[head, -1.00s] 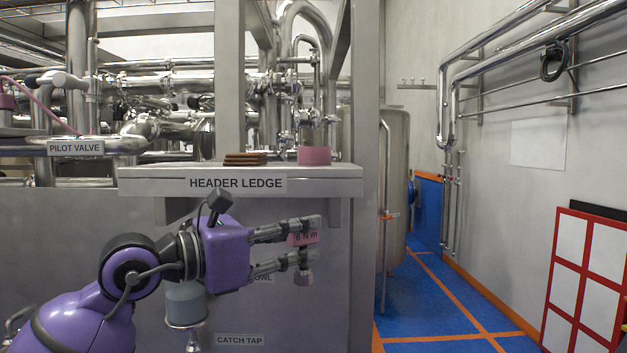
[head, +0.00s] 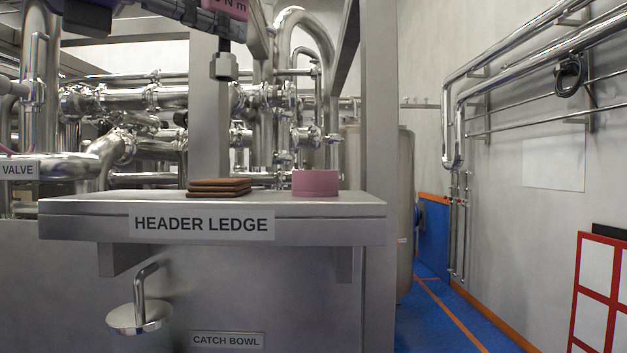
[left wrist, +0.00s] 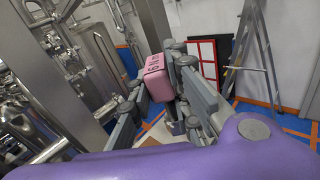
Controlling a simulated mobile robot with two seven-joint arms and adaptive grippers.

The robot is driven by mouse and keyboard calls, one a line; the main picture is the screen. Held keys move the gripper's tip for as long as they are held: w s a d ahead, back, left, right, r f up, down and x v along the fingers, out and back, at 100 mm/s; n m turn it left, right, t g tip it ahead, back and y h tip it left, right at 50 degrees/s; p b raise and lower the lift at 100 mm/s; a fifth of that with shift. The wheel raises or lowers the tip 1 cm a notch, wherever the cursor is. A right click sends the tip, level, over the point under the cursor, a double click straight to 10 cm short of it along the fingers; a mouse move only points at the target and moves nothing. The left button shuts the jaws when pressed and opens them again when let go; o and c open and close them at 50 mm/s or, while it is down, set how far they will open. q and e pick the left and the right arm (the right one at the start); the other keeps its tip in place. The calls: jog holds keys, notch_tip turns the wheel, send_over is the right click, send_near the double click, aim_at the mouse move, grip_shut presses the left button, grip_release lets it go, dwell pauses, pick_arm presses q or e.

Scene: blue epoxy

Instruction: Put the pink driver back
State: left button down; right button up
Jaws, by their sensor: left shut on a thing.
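The pink driver (head: 232,8) is at the top edge of the head view, its grey socket end (head: 224,67) hanging straight down. Lettering ending in "N m" shows on it. My left gripper (head: 208,22) is shut on it, mostly cut off by the frame top. In the left wrist view, the pink driver (left wrist: 158,78) is between the fingers of my left gripper (left wrist: 165,88). My right gripper is not in view.
A stack of brown plates (head: 218,187) sits on the ledge left of the pink holder. A grey upright post (head: 210,120) and steel pipes (head: 130,98) stand behind. A metal catch bowl (head: 140,317) is below the ledge. Blue floor (head: 425,325) is clear at right.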

pick_arm(q)
jog(key=shift+w+d+f, duration=0.1)
jog(key=shift+d, duration=0.3)
jog(key=w+d+f, duration=0.2)
jog(key=d+f, duration=0.1)
jog(key=f, duration=0.1)
jog(key=w+d+f, duration=0.3)
jog(key=f, duration=0.1)
jog(key=w+d+f, duration=0.2)
jog(key=d+f, duration=0.1)
jog(key=shift+w+d+f+p, duration=0.4)
jog(key=shift+a+f, duration=0.15)
jog(key=shift+f, duration=0.15)
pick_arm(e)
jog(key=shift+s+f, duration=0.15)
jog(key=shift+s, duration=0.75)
pick_arm(q)
jog(key=shift+f, duration=0.1)
jog(key=c, duration=1.6)
grip_release()
jog(key=shift+c, duration=0.2)
